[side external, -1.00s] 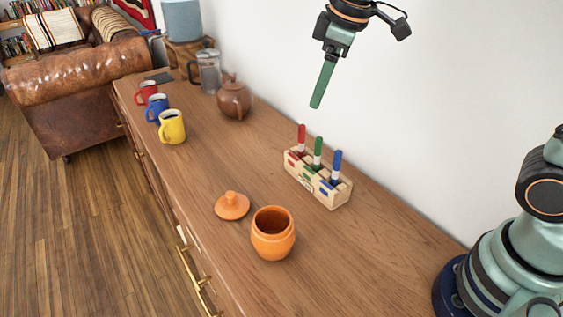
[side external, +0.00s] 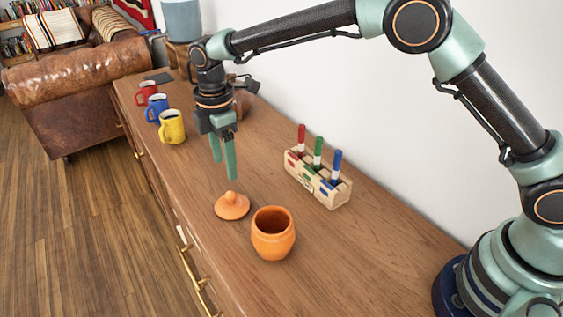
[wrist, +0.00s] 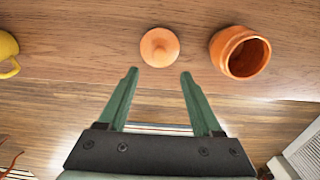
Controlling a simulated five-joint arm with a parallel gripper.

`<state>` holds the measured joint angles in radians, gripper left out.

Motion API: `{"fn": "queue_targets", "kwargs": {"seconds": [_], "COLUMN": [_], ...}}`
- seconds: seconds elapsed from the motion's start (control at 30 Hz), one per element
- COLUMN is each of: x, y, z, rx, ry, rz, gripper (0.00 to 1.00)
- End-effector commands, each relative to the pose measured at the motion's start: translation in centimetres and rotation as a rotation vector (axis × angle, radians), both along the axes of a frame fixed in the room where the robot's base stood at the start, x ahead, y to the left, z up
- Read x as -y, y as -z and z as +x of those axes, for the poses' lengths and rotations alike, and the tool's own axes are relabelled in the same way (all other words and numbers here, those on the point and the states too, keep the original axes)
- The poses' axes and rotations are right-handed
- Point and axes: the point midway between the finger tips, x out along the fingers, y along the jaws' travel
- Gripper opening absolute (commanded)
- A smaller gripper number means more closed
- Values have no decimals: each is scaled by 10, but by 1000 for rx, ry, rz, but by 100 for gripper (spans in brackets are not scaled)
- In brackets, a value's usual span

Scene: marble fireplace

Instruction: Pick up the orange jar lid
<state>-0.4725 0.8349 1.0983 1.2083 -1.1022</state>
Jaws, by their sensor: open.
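The orange jar lid (side external: 232,207), a round disc with a knob on top, lies on the wooden cabinet top next to the open orange jar (side external: 273,236). In the wrist view the lid (wrist: 160,47) is just beyond the fingertips and between their lines, and the jar (wrist: 240,54) is to its right. My gripper (side external: 225,172) points down above the cabinet, a little above and behind the lid in the side view. Its two green fingers (wrist: 159,72) are apart with nothing between them.
A wooden block with red, green and blue markers (side external: 318,180) stands right of the lid, near the wall. Yellow (side external: 172,128), blue (side external: 156,108) and red (side external: 146,92) mugs stand along the far left. The cabinet top around the lid is clear, apart from the jar.

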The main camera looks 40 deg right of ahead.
Motion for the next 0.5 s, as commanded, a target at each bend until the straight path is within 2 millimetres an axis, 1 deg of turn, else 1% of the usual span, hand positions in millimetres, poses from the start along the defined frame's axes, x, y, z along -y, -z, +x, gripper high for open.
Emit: {"fn": "queue_targets", "kwargs": {"seconds": [0.03,0.2,0.3,0.43,0.5], "x": [1,1,1,1,1], "y": [10,38,48,55,61], "z": [-1,-1,0,0,0], "rx": [-4,-3,-2,-1,-2], "ry": [1,3,3,4,4], "rz": [-2,-2,-1,-1,-1], "gripper": [66,66,66,66,66]}}
